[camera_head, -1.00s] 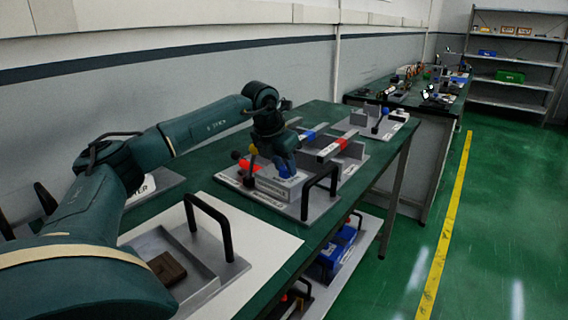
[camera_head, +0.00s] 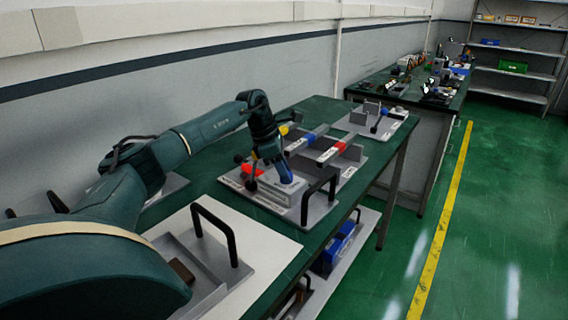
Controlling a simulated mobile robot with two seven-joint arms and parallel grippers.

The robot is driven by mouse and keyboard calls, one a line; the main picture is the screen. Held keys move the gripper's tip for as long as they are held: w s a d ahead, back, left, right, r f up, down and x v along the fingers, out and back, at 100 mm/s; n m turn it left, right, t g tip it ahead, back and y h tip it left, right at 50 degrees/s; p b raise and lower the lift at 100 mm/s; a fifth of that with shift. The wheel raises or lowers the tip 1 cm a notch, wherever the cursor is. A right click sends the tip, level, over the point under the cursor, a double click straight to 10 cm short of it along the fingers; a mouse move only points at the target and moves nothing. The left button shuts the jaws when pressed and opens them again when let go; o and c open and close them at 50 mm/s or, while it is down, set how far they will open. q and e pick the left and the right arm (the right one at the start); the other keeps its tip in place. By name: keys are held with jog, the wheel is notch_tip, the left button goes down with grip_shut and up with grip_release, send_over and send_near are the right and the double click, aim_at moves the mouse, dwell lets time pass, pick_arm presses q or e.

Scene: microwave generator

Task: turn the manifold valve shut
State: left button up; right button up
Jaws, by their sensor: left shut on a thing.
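The manifold (camera_head: 287,191) is a pale grey block on a grey base plate on the near green bench. My left gripper (camera_head: 279,166) points down onto its top, shut at a blue part (camera_head: 285,174) there. The fingertips are too small to see clearly, and the wrist hides part of the valve. A red part (camera_head: 252,168) and dark round knobs (camera_head: 251,186) sit just left of the gripper. A yellow part (camera_head: 284,130) shows behind the wrist. My right gripper is not in view.
A black handle (camera_head: 320,187) rises right of the manifold. Bars with blue (camera_head: 309,138) and red (camera_head: 327,156) sections stand behind it. A tray with another black handle (camera_head: 215,222) is nearer. The green floor on the right is clear.

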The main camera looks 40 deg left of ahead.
pick_arm(q)
jog(key=m+g+h, duration=0.1)
jog(key=m, duration=0.3)
jog(key=shift+w+m+p, duration=0.15)
jog(key=shift+m+p, duration=0.15)
jog(key=shift+w+m+g+b, duration=0.1)
jog(key=shift+m+g+b, duration=0.25)
jog(key=shift+m+g, duration=0.85)
jog(key=shift+a+m, duration=0.1)
jog(key=shift+m, duration=0.6)
jog(key=o, duration=1)
jog(key=shift+r, duration=0.15)
notch_tip(320, 180, up, 10)
jog(key=shift+f, duration=0.1)
